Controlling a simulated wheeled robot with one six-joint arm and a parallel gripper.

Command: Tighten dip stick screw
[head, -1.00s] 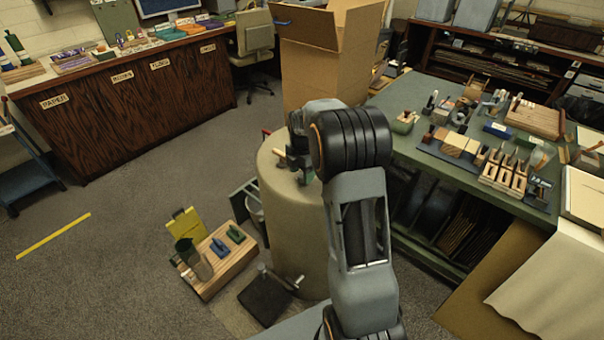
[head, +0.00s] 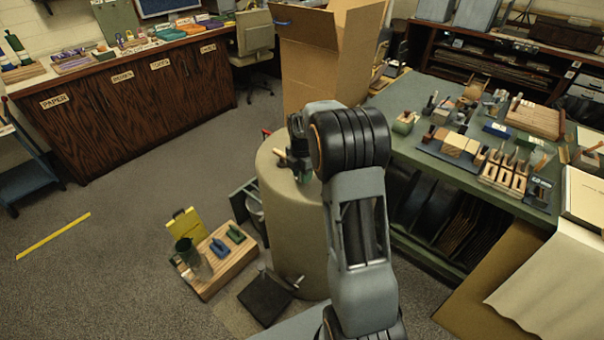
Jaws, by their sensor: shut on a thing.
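My gripper (head: 284,158) is at the top of a beige, round-topped drum-like stand (head: 290,235), close above its upper surface. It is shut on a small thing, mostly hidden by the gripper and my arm. A small green object (head: 305,177) shows just below and to the right of the gripper, partly covered by my arm. I cannot make out the dip stick or its screw.
A wooden block with blue and green tools (head: 220,262) sits on the floor left of the stand. A tall cardboard box (head: 320,65) stands behind. A green table (head: 420,155) full of tools is at right. Open floor lies at left.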

